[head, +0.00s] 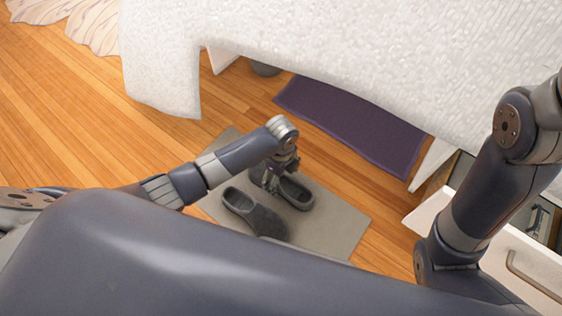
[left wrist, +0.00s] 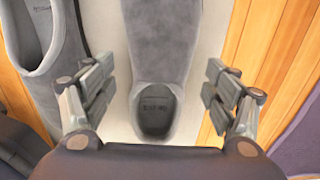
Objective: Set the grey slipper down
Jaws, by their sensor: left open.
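A grey slipper (head: 297,194) lies on a beige-grey mat (head: 335,226) on the floor. In the left wrist view this slipper (left wrist: 156,100) lies between my fingers, its open heel toward me. A second, matching grey slipper (head: 254,214) lies beside it to the left, and part of it shows in the left wrist view (left wrist: 40,45). My left gripper (head: 272,184) is just over the first slipper and hides part of it. In the left wrist view the left gripper (left wrist: 158,88) is open, with a gap on each side of the slipper. My right gripper is out of view.
A bed with a white textured cover (head: 330,45) stands behind the mat. A dark purple mat (head: 350,124) lies partly under it. A white drawer (head: 510,258) stands open at the right. Bare wood floor (head: 60,100) is clear at the left.

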